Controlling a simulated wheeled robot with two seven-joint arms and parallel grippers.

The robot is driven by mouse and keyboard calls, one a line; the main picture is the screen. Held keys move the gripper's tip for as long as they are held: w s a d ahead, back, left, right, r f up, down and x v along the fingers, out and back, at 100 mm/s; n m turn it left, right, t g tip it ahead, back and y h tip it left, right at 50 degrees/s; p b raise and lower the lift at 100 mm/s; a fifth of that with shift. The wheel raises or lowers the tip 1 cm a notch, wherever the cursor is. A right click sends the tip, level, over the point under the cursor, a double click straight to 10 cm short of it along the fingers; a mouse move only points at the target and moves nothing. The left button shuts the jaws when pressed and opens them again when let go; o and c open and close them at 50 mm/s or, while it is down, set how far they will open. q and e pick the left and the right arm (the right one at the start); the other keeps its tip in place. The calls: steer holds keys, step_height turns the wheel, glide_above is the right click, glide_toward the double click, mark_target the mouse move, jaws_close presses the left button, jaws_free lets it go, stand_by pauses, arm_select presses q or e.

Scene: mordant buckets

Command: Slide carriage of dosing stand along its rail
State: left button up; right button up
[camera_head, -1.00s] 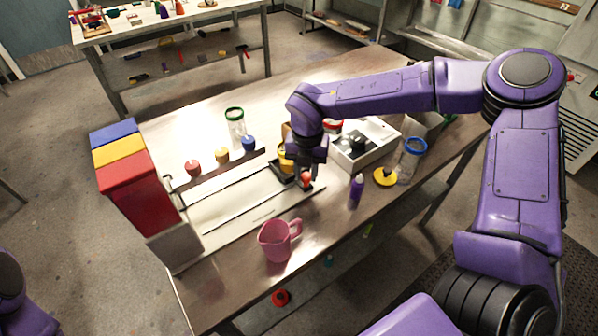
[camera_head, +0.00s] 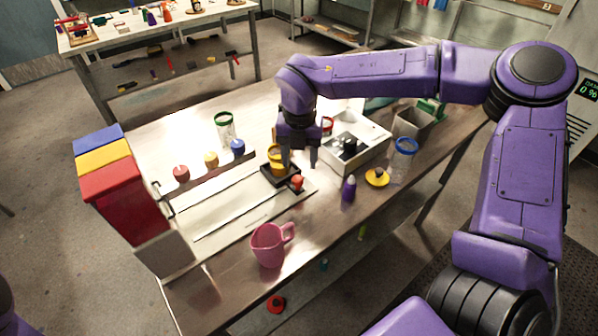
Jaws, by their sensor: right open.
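The dosing stand (camera_head: 232,207) lies on the table, with a long pale base and rail. Its red, yellow and blue hopper block (camera_head: 125,205) stands at the left end. The dark carriage (camera_head: 268,175) is near the rail's right end, with a yellow jar (camera_head: 276,158) on it and a red knob (camera_head: 297,183) at its front right. My right gripper (camera_head: 299,160) is open, pointing down, just above and behind the knob, apart from it. Its fingers partly hide the jar. My left gripper is out of view.
A pink jug (camera_head: 268,246) stands in front of the stand. A purple bottle (camera_head: 348,189), a yellow lid (camera_head: 377,177), a blue-rimmed jar (camera_head: 402,160) and a white box-like device (camera_head: 365,150) are to the right. A green-rimmed jar (camera_head: 224,128) stands behind.

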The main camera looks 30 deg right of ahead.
step_height(320, 180, up, 5)
steer(key=shift+r+b, duration=0.1)
steer(key=shift+b, duration=0.2)
